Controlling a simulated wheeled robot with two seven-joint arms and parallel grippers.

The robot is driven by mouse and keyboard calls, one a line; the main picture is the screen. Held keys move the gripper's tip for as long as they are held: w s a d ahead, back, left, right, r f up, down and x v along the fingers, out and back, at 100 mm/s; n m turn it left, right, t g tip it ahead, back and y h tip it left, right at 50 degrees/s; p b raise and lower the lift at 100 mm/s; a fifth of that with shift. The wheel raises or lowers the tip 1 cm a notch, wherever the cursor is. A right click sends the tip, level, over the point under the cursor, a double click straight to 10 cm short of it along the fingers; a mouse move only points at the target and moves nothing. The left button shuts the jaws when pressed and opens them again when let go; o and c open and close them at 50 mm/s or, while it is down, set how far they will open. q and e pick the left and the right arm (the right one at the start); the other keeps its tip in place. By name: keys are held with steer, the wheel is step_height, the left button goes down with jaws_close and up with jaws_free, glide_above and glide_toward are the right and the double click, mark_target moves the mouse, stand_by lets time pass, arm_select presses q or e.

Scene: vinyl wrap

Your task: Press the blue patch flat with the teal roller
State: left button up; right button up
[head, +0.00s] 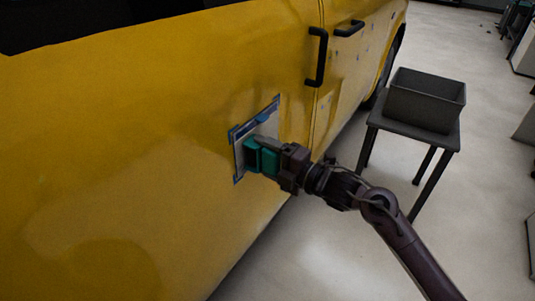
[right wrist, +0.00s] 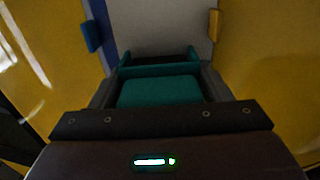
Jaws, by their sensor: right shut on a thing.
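The patch (head: 268,128) is on the yellow vehicle's side, with a pale grey face and blue along its edges. In the right wrist view the patch (right wrist: 160,20) is a pale grey panel with a blue strip down its left side. The teal roller (head: 252,152) is in front of the patch and covers its lower middle. My right gripper (head: 272,161) is shut on the roller, whose teal body (right wrist: 158,91) also shows between the fingers. I cannot tell whether the roller touches the patch. My left gripper is not in view.
The yellow vehicle (head: 120,130) fills the left, with black door handles (head: 317,57) above right of the patch. A grey bin (head: 426,100) stands on a dark table (head: 385,122) at the right. Small blue (right wrist: 92,36) and orange (right wrist: 214,24) tabs flank the patch. The floor between is clear.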

steer(key=shift+s+a, duration=0.65)
steer(key=shift+s, duration=0.2)
steer(key=shift+s+a+p, duration=0.3)
steer(key=shift+s+a, duration=0.2)
steer(key=shift+s, duration=0.2)
steer(key=p+v, duration=0.1)
steer(key=v, duration=0.6)
stand_by(0.4)
